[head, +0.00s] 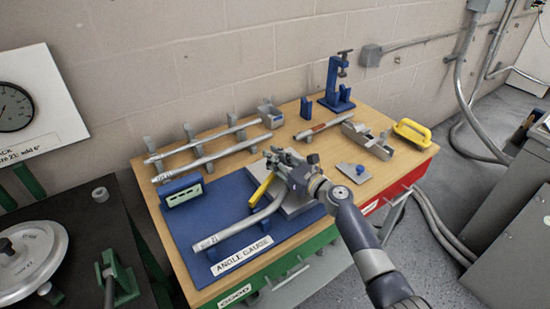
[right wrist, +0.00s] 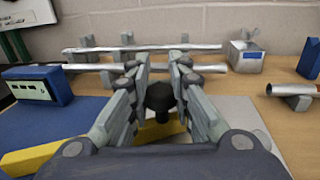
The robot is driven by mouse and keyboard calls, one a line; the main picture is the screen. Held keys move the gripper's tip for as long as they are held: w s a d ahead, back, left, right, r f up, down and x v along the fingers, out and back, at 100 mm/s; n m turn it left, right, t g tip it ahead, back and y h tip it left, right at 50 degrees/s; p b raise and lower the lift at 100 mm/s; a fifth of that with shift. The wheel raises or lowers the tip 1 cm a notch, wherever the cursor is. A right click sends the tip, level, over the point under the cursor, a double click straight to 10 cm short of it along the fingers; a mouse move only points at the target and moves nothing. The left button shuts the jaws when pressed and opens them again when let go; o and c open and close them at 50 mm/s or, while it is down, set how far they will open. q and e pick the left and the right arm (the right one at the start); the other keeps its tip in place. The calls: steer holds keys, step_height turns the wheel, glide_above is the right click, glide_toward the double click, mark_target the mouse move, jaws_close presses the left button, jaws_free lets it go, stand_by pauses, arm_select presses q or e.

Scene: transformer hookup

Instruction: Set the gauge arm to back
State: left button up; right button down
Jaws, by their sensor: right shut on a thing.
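The angle gauge's blue board (head: 185,232) lies on the front left of the wooden bench, with an "ANGLE GAUGE" label (head: 241,255). A yellow arm (head: 262,188) reaches over its grey plate (head: 300,207). It also shows in the right wrist view (right wrist: 35,158). My right gripper (head: 284,160) is over the plate, its fingers around a dark knob (right wrist: 160,96), and is shut on it. The gripper hides the far part of the arm and how the knob joins it. A bent pipe marked 21 (head: 238,228) lies across the board. My left gripper is out of view.
A blue box with a pale display (head: 183,195) stands at the board's back left. Straight pipes rest on a rack (head: 205,150) behind. A blue clamp stand (head: 335,85) and yellow-handled tool (head: 411,132) are at the back right. A dial panel (head: 40,95) hangs left.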

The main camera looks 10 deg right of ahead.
steer(key=shift+s+a+f, duration=0.2)
steer(key=shift+a+f, duration=0.15)
steer(key=shift+a, duration=0.05)
steer(key=c, duration=1.6)
jaws_free()
steer(key=shift+c, duration=0.2)
steer(key=shift+o, duration=1.2)
steer(key=shift+r, duration=0.25)
steer(key=shift+d, duration=0.2)
steer(key=shift+s+d+f, duration=0.1)
steer(key=shift+s+d, duration=0.05)
steer(key=shift+s, duration=0.05)
steer(key=v, duration=1.1)
steer(key=shift+s, duration=0.25)
steer(key=shift+c, duration=0.2)
